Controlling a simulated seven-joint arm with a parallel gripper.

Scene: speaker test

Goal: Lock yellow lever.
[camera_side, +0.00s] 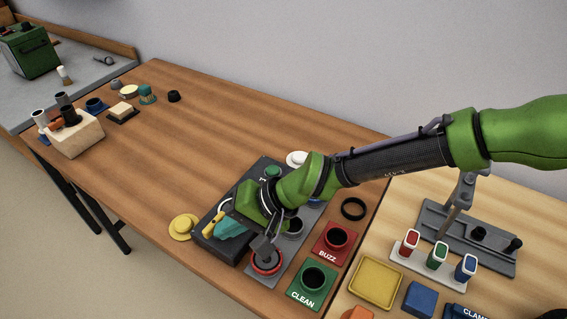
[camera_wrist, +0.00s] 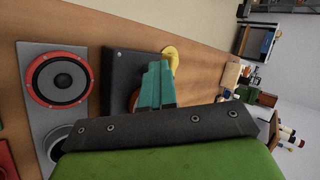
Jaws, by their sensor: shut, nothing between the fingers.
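My gripper (camera_side: 232,228) has teal fingers, closed together and empty, low over a black box (camera_side: 208,247) on the table. The fingers also show in the wrist view (camera_wrist: 155,86), in front of the black box (camera_wrist: 118,68). A small yellow part (camera_side: 220,214), with a pale curved piece beside it, shows on the box right by my fingers; it looks like the lever, mostly hidden by my gripper. I cannot tell its position or whether my fingers touch it. A round yellow piece (camera_side: 183,226) lies at the box's left side and also shows in the wrist view (camera_wrist: 171,57).
A grey plate with a red-ringed speaker (camera_side: 266,263) stands right of the box. The red BUZZ holder (camera_side: 335,246) and green CLEAN holder (camera_side: 312,288) are further right. A black ring (camera_side: 353,209) lies behind them.

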